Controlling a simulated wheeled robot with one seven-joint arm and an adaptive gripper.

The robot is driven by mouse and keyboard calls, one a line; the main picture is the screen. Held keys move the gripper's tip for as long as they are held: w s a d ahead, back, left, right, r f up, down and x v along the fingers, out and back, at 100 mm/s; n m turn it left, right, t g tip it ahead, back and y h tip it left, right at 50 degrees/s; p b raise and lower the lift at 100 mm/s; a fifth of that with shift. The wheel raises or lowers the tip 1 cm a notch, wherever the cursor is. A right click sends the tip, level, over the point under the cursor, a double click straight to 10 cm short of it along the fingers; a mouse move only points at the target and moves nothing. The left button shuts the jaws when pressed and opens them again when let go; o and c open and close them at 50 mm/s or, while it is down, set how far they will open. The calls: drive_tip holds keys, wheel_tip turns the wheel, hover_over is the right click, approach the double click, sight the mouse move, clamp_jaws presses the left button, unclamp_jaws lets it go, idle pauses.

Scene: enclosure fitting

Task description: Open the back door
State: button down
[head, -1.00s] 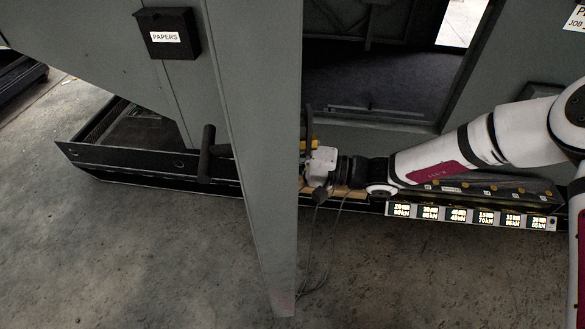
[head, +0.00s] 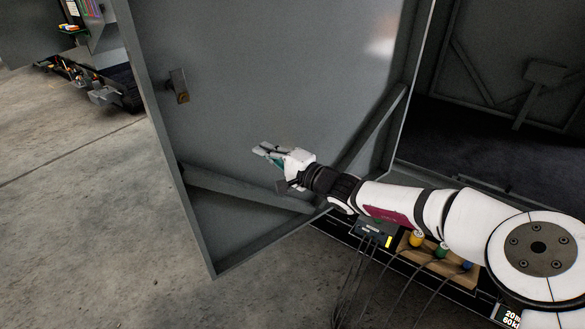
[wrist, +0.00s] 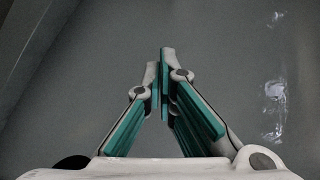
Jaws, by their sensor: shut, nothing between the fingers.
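The grey back door (head: 270,60) stands open, swung out to the left of the doorway (head: 460,130). Its inner face, with diagonal braces, fills the middle of the head view. A small bracket-like latch piece (head: 179,85) sits near its free edge. My gripper (head: 262,150) is in front of this inner face, shut and empty, pointing at the panel. In the wrist view my fingertips (wrist: 160,75) meet with nothing between them, and the grey panel (wrist: 225,50) lies beyond. I cannot tell whether the fingers touch the door.
A cable box (head: 374,232) and a wooden board with coloured knobs (head: 420,262) lie below my arm, with cables hanging to the floor. The concrete floor (head: 80,220) to the left is clear. Machinery (head: 100,90) stands at the far left.

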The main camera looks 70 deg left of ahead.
sight(250, 141)
drive_tip(key=shift+w+a+b+x, duration=0.1)
drive_tip(key=shift+w+b+x, duration=0.2)
drive_tip(key=shift+x, duration=1)
drive_tip(key=shift+w+a+b+x, duration=0.15)
drive_tip(key=shift+b+x, duration=0.25)
drive_tip(key=shift+x, duration=0.9)
